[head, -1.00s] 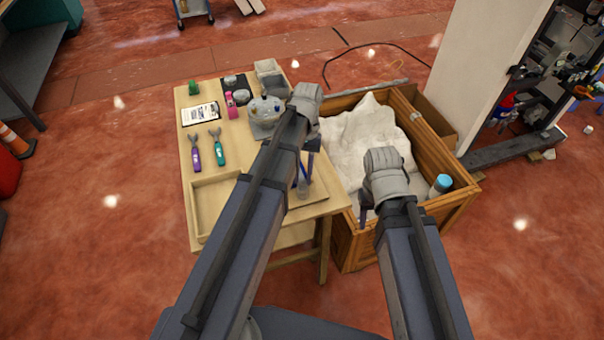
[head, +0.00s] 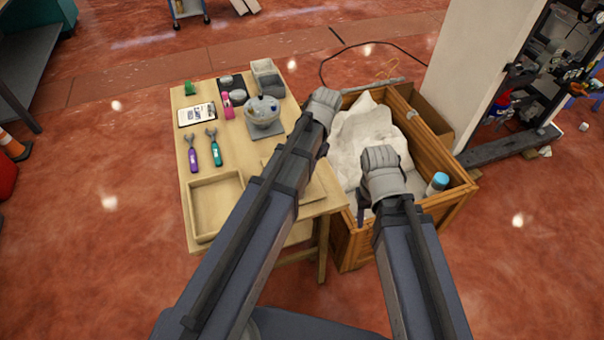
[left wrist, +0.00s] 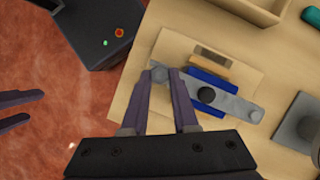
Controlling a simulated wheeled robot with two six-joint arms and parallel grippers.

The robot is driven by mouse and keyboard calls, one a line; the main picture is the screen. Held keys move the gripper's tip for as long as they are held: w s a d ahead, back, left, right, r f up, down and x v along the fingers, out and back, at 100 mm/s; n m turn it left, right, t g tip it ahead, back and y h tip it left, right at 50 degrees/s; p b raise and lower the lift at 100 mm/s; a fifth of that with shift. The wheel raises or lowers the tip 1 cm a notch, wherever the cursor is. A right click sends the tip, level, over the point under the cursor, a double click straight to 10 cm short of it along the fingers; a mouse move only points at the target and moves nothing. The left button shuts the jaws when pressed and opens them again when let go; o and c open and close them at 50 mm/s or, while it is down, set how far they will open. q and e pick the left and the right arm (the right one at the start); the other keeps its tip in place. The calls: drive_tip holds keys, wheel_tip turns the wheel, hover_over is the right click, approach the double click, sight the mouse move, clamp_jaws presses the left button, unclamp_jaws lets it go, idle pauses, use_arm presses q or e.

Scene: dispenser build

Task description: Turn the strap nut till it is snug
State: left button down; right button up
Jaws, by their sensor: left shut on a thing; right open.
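In the left wrist view a grey metal bar (left wrist: 235,102) lies across a blue block (left wrist: 205,78) on a pale wooden board (left wrist: 170,50). A dark round piece (left wrist: 206,95) sits at the bar's middle; I cannot tell surely whether it is the strap nut. My left gripper (left wrist: 167,72) is shut on the bar's left end, between its purple fingertips. In the head view that gripper and most of the board are hidden behind my left arm. My right gripper (head: 362,203) is open and empty at the near left side of the wooden crate.
The table holds a shallow tray (head: 216,205), two wrenches (head: 193,152) (head: 214,148), a printed card (head: 197,115) and a round bowl-like part (head: 263,113) on a grey base. The crate (head: 440,215) holds white cloth (head: 365,135) and a blue-capped bottle (head: 437,183).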

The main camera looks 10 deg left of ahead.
idle(0.4)
use_arm(q)
drive_tip(key=c, duration=0.7)
unclamp_jaws()
drive_tip(key=p+v, duration=0.7)
drive_tip(key=shift+w+d+r, duration=0.1)
drive_tip(key=shift+w+r, duration=0.1)
drive_tip(key=shift+r, duration=0.15)
